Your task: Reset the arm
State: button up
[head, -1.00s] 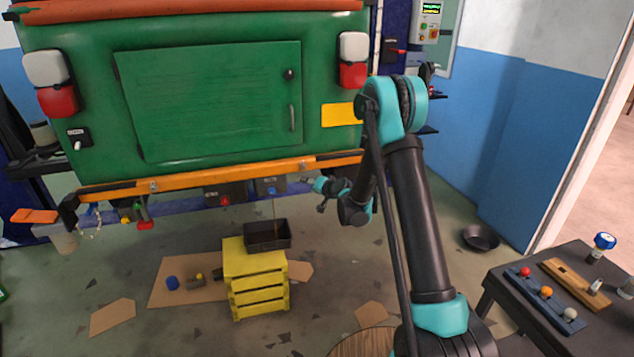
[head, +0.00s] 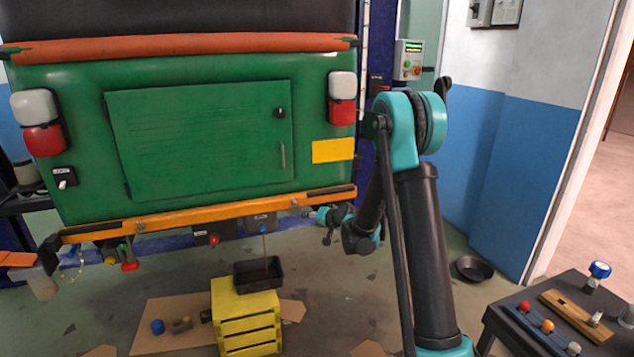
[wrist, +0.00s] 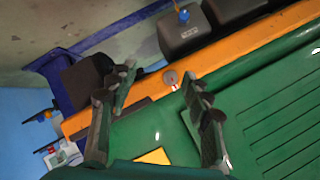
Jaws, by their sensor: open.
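My arm rises in front of the right side of the green vehicle rear (head: 200,140), bent at the elbow. My gripper (head: 326,224) is by the right end of the orange bumper (head: 200,213), and looks small in the head view. In the wrist view my gripper (wrist: 158,88) has its two fingers spread apart with nothing between them. Behind the gap lie the orange bumper (wrist: 225,58) and the green bodywork. Whether a finger touches the vehicle I cannot tell.
A yellow crate (head: 246,320) carries a black tray (head: 258,276), with a thin brown line above it. Dark boxes (head: 213,234) hang under the bumper. A dark table (head: 500,322) with knobs and a gauge stands at right. A black pan (head: 474,268) lies on the floor.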

jog(key=s+d+r+n+g+h, duration=0.1)
jog(key=s+d+r+h, duration=0.1)
jog(key=s+d, duration=0.6)
jog(key=s+d+r+g+h, duration=0.15)
jog(key=s+d, duration=0.35)
jog(key=s, duration=0.7)
jog(key=s+d+f+g+h, duration=0.1)
jog(key=s+d, duration=0.4)
jog(key=s, duration=0.5)
jog(key=s+d+f+g+h, duration=0.2)
jog(key=s+d, duration=0.3)
jog(key=s, duration=0.6)
jog(key=shift+f+n, duration=0.3)
jog(key=shift+f, duration=0.05)
